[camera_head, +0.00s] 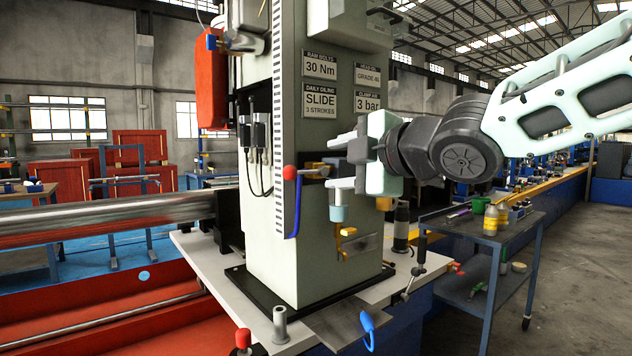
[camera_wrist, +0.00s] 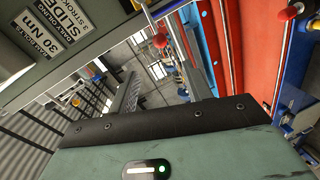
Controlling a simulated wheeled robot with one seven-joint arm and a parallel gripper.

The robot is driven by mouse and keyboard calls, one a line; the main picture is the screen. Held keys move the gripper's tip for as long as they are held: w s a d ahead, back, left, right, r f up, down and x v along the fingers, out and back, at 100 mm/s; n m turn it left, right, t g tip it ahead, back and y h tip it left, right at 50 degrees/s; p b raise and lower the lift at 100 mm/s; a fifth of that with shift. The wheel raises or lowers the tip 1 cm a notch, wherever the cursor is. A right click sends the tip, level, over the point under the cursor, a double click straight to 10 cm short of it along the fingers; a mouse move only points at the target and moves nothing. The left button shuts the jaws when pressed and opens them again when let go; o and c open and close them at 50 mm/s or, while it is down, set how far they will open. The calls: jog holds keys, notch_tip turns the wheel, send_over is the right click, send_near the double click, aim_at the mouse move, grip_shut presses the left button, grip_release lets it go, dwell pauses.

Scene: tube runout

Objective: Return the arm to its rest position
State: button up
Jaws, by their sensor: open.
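My arm comes in from the right in the head view. My gripper (camera_head: 336,163) is at its left end, in front of the grey-green machine column (camera_head: 278,240). Its jaws are open, and I see nothing held between them. The gripper overlaps the column's right part in the picture; I cannot tell if they touch. A lever with a red knob (camera_head: 289,172) and a blue handle (camera_head: 297,207) is just left of the jaws. The wrist view shows my gripper's housing with a green light, the column's sign plate (camera_wrist: 55,30) and a red knob (camera_wrist: 159,41).
A long metal tube (camera_head: 110,218) lies at left over a red machine bed (camera_head: 120,300). A pale base plate (camera_head: 212,262) carries the column. A dark cart (camera_head: 520,232) with a yellow bottle (camera_head: 491,220) stands below my arm. Open floor (camera_head: 585,290) is at right.

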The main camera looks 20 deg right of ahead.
jog(key=s+a+f+m+g+h, duration=0.25)
jog(key=s+f+m+g, duration=0.2)
jog(key=f, duration=0.55)
jog(key=s+a+f+m+g+h, duration=0.1)
jog(key=s+a+f+m+g, duration=0.3)
jog(key=f, duration=0.5)
jog(key=s+d+f+m+g+h, duration=0.1)
jog(key=s+f+m+g, duration=0.15)
jog(key=s+f, duration=0.5)
jog(key=s+d+f+m+g+h, duration=0.1)
jog(key=s+f+g, duration=0.25)
jog(key=s, duration=0.75)
notch_tip(320, 180, up, 12)
jog(key=p, duration=1.2)
jog(key=shift+a+r+p, duration=0.15)
jog(key=shift+a+p, duration=0.1)
jog(key=shift+p, duration=0.1)
